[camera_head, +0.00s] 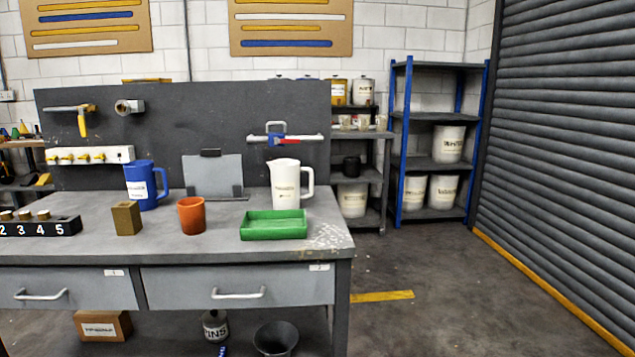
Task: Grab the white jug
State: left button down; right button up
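The white jug (285,186) stands upright on the grey workbench (90,245), towards its right end. Its handle points right, and a small label marks its front. It stands just behind a green tray (273,225), which hides part of its base. Neither of my grippers shows in the head view, so I cannot see whether either is open or shut.
A blue jug (143,187), an orange cup (191,215) and a brass-coloured block (126,218) stand left of the white jug. A grey plate stand (212,174) is behind them. A numbered rack (40,226) sits far left. Floor right of the bench is clear.

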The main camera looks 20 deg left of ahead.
aim_at(284, 173)
jog(key=i+l+u, duration=0.25)
jog(key=i+u, duration=0.15)
jog(key=i+l+u, duration=0.45)
jog(key=i+j, duration=0.05)
jog(key=i, duration=0.05)
